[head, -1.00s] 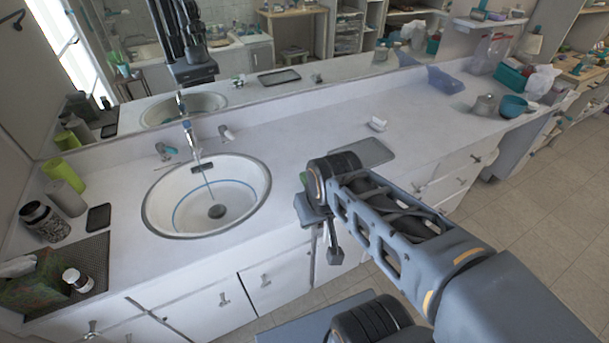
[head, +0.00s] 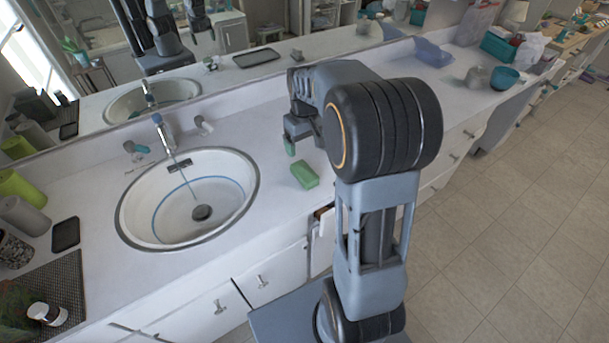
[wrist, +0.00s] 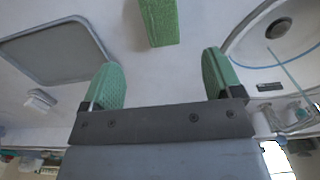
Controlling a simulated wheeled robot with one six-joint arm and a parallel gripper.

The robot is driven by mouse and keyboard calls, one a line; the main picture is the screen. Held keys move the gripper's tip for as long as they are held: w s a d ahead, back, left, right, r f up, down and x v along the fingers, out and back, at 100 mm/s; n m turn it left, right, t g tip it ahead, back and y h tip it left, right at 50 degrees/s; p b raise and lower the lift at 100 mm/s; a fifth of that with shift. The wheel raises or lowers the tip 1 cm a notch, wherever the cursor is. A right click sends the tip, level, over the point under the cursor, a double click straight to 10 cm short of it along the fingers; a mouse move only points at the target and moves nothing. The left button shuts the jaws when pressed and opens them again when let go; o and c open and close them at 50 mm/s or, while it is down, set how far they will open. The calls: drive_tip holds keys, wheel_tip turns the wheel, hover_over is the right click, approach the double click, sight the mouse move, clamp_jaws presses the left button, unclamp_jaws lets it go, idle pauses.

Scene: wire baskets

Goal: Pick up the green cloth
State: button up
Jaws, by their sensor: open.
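The green cloth (head: 305,174) looks like a small folded block. It lies on the white counter to the right of the sink, near the front edge. It also shows at the top middle of the wrist view (wrist: 160,22), partly cut off by the frame. My gripper (head: 300,143) is over the counter, just behind the cloth in the head view, with one green fingertip clearly seen. In the wrist view my gripper (wrist: 164,80) has its two green fingers spread wide, with nothing between them. The cloth lies beyond the fingertips and apart from them.
The round sink (head: 140,225) with its faucet (head: 160,130) is left of the cloth. A grey tray (wrist: 55,52) and a small white item (wrist: 40,99) lie on the other side. A mirror runs along the counter's back. Counter around the cloth is clear.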

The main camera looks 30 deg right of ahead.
sight(304, 170)
wheel_tip(304, 170, down, 12)
drive_tip(key=shift+r, duration=0.1)
idle(0.5)
drive_tip(key=shift+c, duration=0.5)
drive_tip(key=c, duration=0.9)
